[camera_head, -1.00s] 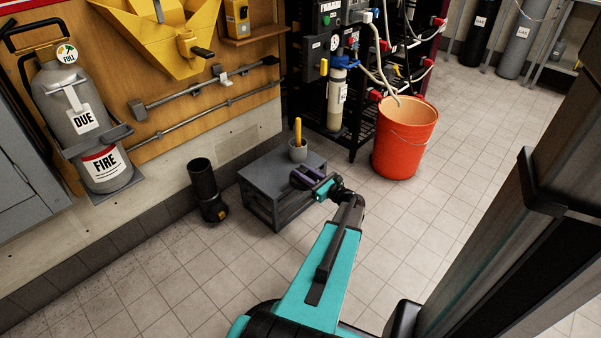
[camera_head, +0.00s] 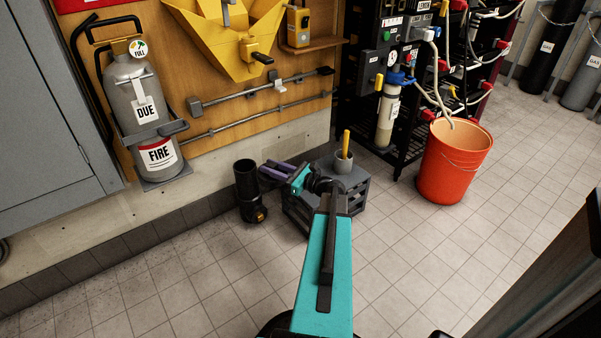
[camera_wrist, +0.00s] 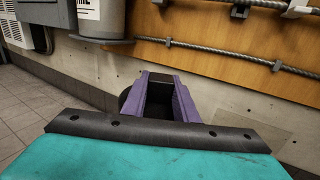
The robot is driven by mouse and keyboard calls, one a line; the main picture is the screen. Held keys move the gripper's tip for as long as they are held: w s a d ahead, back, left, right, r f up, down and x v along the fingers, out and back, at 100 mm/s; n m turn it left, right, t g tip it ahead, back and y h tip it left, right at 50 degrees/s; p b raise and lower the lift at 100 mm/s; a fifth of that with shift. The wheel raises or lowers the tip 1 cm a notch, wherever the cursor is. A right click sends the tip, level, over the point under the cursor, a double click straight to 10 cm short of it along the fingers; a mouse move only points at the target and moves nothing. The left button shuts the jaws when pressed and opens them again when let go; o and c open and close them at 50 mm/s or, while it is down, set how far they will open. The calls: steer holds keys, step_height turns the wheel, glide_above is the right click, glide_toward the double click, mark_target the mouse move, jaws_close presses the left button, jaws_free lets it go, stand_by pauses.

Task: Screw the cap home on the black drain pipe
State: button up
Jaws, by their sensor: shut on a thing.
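The black drain pipe (camera_head: 247,184) stands upright on the floor near the wall, with its open mouth up and a small orange-yellow part low on its right side. My gripper (camera_head: 264,172) reaches in from the right, its purple fingers beside the pipe's upper part. I cannot tell whether they touch it. In the wrist view my gripper (camera_wrist: 158,75) is shut on a dark piece between its fingers, apparently the cap, mostly hidden in shadow. A dark rounded edge, probably the pipe (camera_wrist: 124,97), shows behind the left finger.
A grey crate-like stand (camera_head: 358,196) with a grey cup (camera_head: 343,163) and yellow handle is close under my arm. An orange bucket (camera_head: 455,165) and a black rack stand right. A grey cylinder (camera_head: 140,95) hangs on the wall left. Floor in front is clear.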

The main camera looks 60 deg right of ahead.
steer(key=w+a+r+n+g+y, duration=0.1)
steer(key=w+a+r+y, duration=0.2)
steer(key=a, duration=0.4)
steer(key=w+a+r+n+y, duration=0.1)
steer(key=w+a+r+n, duration=0.15)
steer(key=w+a, duration=0.35)
steer(key=w+a+r+n+g+y, duration=0.1)
steer(key=a+r+n+g+y, duration=0.1)
steer(key=a, duration=1)
steer(key=a+r+n+g+y, duration=0.2)
steer(key=a+r, duration=0.3)
steer(key=a, duration=0.8)
steer(key=w+a+r+n+g+y, duration=0.1)
steer(key=a+r+y, duration=0.3)
steer(key=a, duration=0.8)
steer(key=shift+w+a+n+g+y, duration=0.35)
steer(key=shift+n+g, duration=0.2)
steer(key=shift+g, duration=0.25)
steer(key=shift+d, duration=0.1)
